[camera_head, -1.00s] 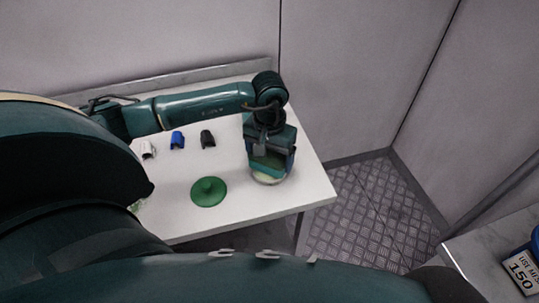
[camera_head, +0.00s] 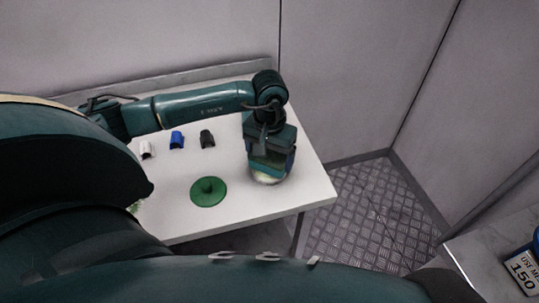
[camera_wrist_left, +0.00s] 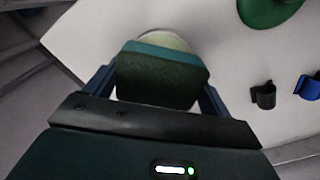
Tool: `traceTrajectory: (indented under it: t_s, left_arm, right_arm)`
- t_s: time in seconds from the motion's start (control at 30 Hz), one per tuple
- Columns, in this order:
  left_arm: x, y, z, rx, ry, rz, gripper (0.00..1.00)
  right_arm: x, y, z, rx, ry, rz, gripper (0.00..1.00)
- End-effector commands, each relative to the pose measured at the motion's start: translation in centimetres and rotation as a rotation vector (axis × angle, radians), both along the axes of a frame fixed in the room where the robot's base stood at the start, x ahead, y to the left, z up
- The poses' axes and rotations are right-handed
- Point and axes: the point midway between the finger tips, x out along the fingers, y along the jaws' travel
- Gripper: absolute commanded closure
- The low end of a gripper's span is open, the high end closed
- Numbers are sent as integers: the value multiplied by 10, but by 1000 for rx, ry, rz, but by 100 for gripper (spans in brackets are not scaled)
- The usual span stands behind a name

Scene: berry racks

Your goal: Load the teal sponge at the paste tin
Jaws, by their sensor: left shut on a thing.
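My left gripper (camera_head: 270,160) is shut on the teal sponge (camera_head: 268,169) over the right end of the white table. The left wrist view shows the sponge (camera_wrist_left: 160,75) between the two fingers, with a dark green face and a teal edge. The paste tin (camera_head: 272,180) is a round, pale-topped tin directly below the sponge, mostly hidden by it. A pale part of the tin (camera_wrist_left: 163,38) shows past the sponge's edge in the left wrist view. I cannot tell whether the sponge touches the paste. My right gripper is not in view.
A round green lid-like disc with a knob (camera_head: 208,191) lies left of the tin. White (camera_head: 147,150), blue (camera_head: 177,140) and black (camera_head: 207,139) clips stand in a row behind it. The white table (camera_head: 310,190) is clear around the tin. Another surface with a labelled item (camera_head: 522,272) is at the lower right.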

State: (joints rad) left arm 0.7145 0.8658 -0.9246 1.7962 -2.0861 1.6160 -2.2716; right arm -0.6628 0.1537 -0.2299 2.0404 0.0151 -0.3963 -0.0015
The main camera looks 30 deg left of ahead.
Motion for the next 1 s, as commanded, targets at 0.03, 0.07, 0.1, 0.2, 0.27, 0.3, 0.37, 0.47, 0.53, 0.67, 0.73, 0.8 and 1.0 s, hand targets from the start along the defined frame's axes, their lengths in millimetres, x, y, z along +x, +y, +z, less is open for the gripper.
traceTrajectory:
  t_s: [0.03,0.07,0.1,0.2,0.27,0.3,0.37,0.47,0.53,0.67,0.73,0.8,1.0]
  left_arm:
    - [-2,0,-3,1,6,-1,36]
    - [-2,0,-3,1,6,-1,36]
    - [-2,0,-3,1,7,-1,36]
    - [-2,0,-3,1,7,-1,36]
    - [-2,0,-3,1,7,-1,36]
    - [-2,0,-3,1,7,-1,36]
    - [-2,0,-3,2,7,-1,36]
    - [-2,0,-3,2,8,-1,36]
    - [-2,0,-3,2,8,-1,36]
    - [-2,0,3,2,7,-1,36]
    - [-1,0,9,2,4,-1,36]
    - [-1,0,15,2,2,0,36]
    - [-1,0,32,1,2,0,36]
  right_arm:
    - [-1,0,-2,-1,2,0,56]
    - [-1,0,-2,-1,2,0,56]
    - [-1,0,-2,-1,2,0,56]
    - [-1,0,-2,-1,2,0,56]
    - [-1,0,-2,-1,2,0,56]
    - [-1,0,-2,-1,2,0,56]
    - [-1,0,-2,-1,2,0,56]
    - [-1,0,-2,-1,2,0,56]
    - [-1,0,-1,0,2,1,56]
    - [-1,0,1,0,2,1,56]
    - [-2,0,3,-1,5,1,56]
    - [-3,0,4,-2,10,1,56]
    - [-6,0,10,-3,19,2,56]
